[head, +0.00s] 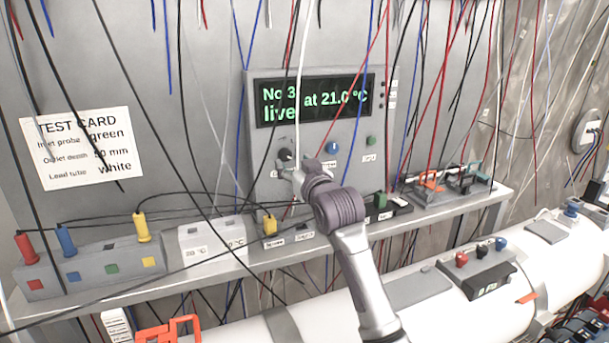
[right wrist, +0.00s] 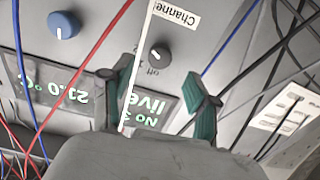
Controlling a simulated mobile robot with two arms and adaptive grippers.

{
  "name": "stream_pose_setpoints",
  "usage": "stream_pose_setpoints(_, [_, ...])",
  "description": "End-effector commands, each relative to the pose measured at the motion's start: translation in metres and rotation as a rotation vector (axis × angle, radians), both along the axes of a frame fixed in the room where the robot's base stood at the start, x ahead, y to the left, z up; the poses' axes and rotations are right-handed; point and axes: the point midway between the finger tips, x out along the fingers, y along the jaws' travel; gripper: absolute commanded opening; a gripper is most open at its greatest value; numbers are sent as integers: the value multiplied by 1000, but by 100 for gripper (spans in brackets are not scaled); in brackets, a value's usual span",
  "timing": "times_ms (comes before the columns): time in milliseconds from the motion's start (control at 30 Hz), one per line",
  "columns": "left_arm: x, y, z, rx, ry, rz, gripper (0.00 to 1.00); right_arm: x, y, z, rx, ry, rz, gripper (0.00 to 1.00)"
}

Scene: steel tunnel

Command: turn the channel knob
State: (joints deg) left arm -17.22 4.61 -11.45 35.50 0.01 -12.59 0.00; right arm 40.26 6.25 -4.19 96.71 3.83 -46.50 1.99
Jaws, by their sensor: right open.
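The channel knob (head: 285,154) is a small dark knob at the lower left of the grey panel box (head: 350,170). In the right wrist view the knob (right wrist: 159,54) has a light pointer line, a "Channel" label beside it and an "off" mark near it. My right gripper (head: 289,172) is just below the knob in the head view. In the right wrist view its two green-padded fingers (right wrist: 157,80) are apart, with the knob showing beyond and between them. Nothing shows between the pads except a thin white wire crossing the view. My left gripper is not in view.
The display (head: 315,103) reads "No 3 live at 21.0 °C". A blue knob (head: 333,147) and a green button (head: 370,141) sit right of the channel knob. Many wires hang in front. A shelf (head: 270,262) below holds socket blocks and coloured plugs. A test card (head: 85,148) hangs left.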

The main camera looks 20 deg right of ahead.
Motion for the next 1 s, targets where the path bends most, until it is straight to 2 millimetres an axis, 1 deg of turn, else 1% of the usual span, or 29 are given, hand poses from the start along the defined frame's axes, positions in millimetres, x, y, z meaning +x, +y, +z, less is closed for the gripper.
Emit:
stream_pose_setpoints(33, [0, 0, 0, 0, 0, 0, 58, -11, -1, 0, -1, -1, 0, 60])
stream_pose_setpoints(200, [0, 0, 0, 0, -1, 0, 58, -42, -2, 0, -2, 0, 0, 60])
stream_pose_setpoints(300, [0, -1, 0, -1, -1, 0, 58, -54, -2, 0, -1, 0, 0, 60])
stream_pose_setpoints(400, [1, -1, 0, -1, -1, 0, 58, -63, -2, 0, -1, 0, 0, 60])
stream_pose_setpoints(533, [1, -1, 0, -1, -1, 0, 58, -67, -2, 0, -1, 1, 0, 60])
stream_pose_setpoints(1000, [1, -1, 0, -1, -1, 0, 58, -67, -2, 0, -1, 1, 0, 60])
